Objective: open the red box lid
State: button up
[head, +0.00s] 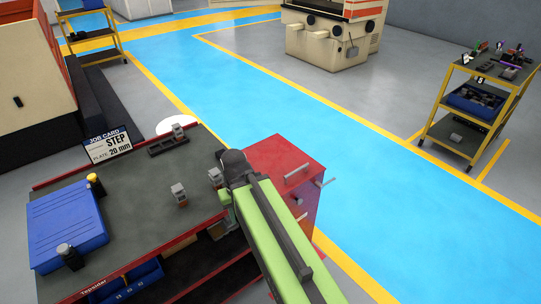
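The red box (283,153) stands at the right end of the workbench. Its flat red top looks shut, with a pale bar handle (299,173) on it. A thin metal rod sticks out on its right side. My green arm crosses in front of the box and covers its left and front parts. The arm's dark joint is over the box's left edge.
The workbench (135,190) holds a blue case (65,228), a job card (107,146), a dark rack (168,147) and small grey blocks with copper-coloured parts (179,194). A yellow cart (431,133) stands at the right. The blue floor (390,200) beyond the box is clear.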

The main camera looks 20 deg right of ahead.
aim_at(289, 168)
jog(key=u, duration=4.5)
jog(key=i, duration=0.1)
jog(key=z, duration=2.2)
jog(key=k, duration=1)
jog(key=z, duration=1.05)
jog(key=i, duration=0.5)
jog(key=u, duration=0.3)
